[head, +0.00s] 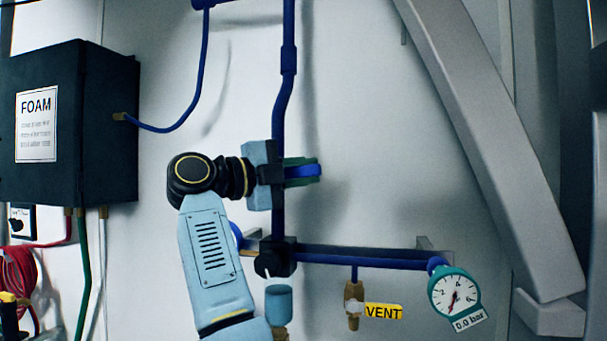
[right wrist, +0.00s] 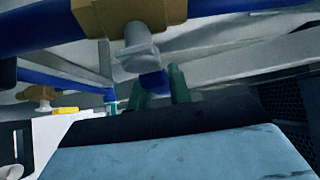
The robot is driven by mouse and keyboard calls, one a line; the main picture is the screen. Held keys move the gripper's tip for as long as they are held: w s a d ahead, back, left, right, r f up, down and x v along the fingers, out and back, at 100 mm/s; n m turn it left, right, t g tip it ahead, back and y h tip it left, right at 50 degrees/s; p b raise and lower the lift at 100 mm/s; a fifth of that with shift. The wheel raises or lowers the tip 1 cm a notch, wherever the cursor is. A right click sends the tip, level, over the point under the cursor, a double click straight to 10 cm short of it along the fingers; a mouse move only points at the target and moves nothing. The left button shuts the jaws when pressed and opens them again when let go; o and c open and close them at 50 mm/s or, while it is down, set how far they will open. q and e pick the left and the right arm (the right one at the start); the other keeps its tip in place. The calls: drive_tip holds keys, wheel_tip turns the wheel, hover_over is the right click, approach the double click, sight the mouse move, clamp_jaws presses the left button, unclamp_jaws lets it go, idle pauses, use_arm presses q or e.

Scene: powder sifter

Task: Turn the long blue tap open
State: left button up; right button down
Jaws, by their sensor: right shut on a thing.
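The long blue tap is on the upright blue pipe (head: 283,100), and its blue handle (head: 303,171) shows just right of that pipe. My right gripper (head: 302,172) is shut on the handle, with a green finger on either side of it. In the right wrist view the blue handle (right wrist: 154,83) shows between the two green fingertips (right wrist: 160,88). A grey stem (right wrist: 138,50) and a brass valve body (right wrist: 130,12) are close in front there. Most of the handle and the valve are hidden by my gripper in the head view. My left gripper is not in view.
A level blue pipe (head: 370,262) runs below to a gauge (head: 454,293) labelled 0.0 bar. A brass fitting (head: 353,305) with a yellow VENT tag (head: 384,312) hangs under it. A dark FOAM box (head: 105,120) is at left. A grey slanted beam (head: 490,140) is at right.

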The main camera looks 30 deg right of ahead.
drive_tip(key=n+h, duration=0.1)
drive_tip(key=r+n+h, duration=0.1)
drive_tip(key=shift+w+a+r+n+t+p, duration=0.15)
drive_tip(key=shift+r+n+t+p, duration=0.15)
drive_tip(key=shift+p, duration=0.1)
drive_tip(key=shift+w+a+r+n+t+h+p, duration=0.15)
drive_tip(key=shift+r+n+t+h+p, duration=0.25)
drive_tip(key=shift+n, duration=0.35)
drive_tip(key=shift+w+a+r+n+t+h+p, duration=0.1)
drive_tip(key=shift+w+r+n+t+h, duration=0.1)
drive_tip(key=shift+n+h, duration=0.45)
drive_tip(key=c, duration=1.3)
unclamp_jaws()
drive_tip(key=shift+s, duration=0.1)
drive_tip(key=b+v, duration=0.3)
drive_tip(key=v, duration=1)
drive_tip(key=shift+a+r, duration=0.1)
drive_tip(key=shift+a, duration=0.15)
